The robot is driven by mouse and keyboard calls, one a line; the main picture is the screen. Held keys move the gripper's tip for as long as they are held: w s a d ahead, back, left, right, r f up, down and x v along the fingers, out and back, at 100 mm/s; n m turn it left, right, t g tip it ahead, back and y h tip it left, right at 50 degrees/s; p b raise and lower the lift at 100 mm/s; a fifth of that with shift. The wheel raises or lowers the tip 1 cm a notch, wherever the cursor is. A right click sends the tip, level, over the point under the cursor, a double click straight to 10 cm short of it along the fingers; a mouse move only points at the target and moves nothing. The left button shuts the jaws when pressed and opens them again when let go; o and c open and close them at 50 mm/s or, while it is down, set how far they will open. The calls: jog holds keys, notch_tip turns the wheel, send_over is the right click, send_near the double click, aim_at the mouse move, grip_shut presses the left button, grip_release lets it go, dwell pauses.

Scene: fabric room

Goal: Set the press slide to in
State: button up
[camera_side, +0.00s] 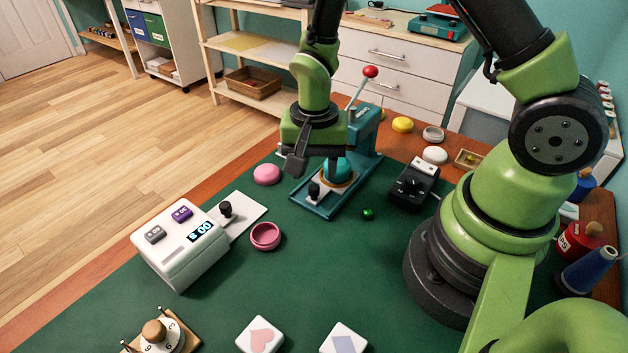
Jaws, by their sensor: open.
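The press (362,141) is a teal machine with a red-knobbed lever raised at its top, standing on the green mat (330,268). Its slide, with a black knob (314,190), sits at the front end of the teal base, toward the camera. A round, brass-rimmed die shows on the base behind the knob, partly hidden. My gripper (315,162) is open and points down just above and behind the slide knob, in front of the press. The fingers partly hide the press; I cannot tell whether they touch anything.
A black device (413,187) stands right of the press, with a small green button (368,213) nearby. A pink disc (266,174), a pink ring dish (265,236) and a white box with display (182,243) lie left. Tiles lie in front. The mat's middle is clear.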

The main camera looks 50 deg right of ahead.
aim_at(314, 186)
jog(key=shift+f, duration=2)
jog(key=shift+c, duration=0.4)
grip_shut()
